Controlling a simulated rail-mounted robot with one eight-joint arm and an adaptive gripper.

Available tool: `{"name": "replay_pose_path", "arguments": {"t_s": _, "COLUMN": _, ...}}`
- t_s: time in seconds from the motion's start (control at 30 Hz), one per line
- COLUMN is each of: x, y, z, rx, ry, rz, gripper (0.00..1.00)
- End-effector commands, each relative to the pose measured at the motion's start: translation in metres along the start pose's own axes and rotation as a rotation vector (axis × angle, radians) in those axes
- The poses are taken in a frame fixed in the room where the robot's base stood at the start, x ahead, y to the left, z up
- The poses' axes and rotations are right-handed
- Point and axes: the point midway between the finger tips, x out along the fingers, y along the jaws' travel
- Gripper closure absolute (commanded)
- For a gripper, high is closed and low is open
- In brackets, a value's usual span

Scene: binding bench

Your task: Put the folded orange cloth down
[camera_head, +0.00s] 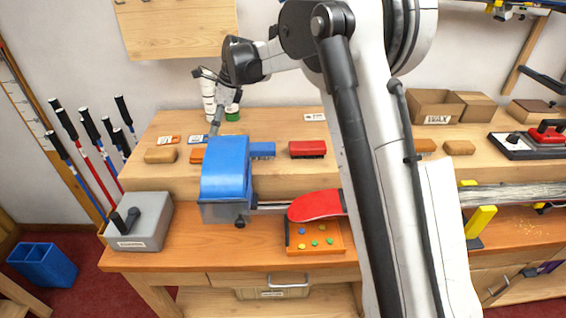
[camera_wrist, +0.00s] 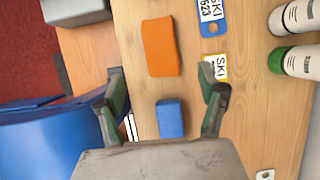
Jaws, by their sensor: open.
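The folded orange cloth (camera_wrist: 160,47) looks like a flat orange rectangle lying on the wooden bench top. In the head view it (camera_head: 197,156) is small and partly hidden beside the blue machine. My gripper (camera_wrist: 164,84) is open, with nothing held between its fingers. In the wrist view the cloth lies just beyond the fingertips, apart from them. In the head view my gripper (camera_head: 214,112) hangs over the bench near the cloth, partly hidden by the blue machine.
A small blue block (camera_wrist: 170,118) lies between my fingers in the wrist view. The blue machine (camera_head: 225,168) stands close in front. White bottles (camera_wrist: 298,62) stand at the back, and a tan block (camera_head: 160,155) lies left of the cloth.

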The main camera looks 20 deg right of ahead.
Motion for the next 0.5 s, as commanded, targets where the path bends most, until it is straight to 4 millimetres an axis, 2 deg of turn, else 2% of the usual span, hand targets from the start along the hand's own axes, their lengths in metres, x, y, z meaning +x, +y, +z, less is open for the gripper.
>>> {"name": "replay_pose_path", "arguments": {"t_s": 0.17, "x": -0.021, "y": 0.012, "z": -0.005, "rx": -0.069, "ry": 0.008, "rz": -0.024, "gripper": 0.28}}
{"name": "replay_pose_path", "arguments": {"t_s": 0.5, "x": -0.088, "y": 0.061, "z": -0.029, "rx": -0.358, "ry": 0.060, "rz": -0.114, "gripper": 0.28}}
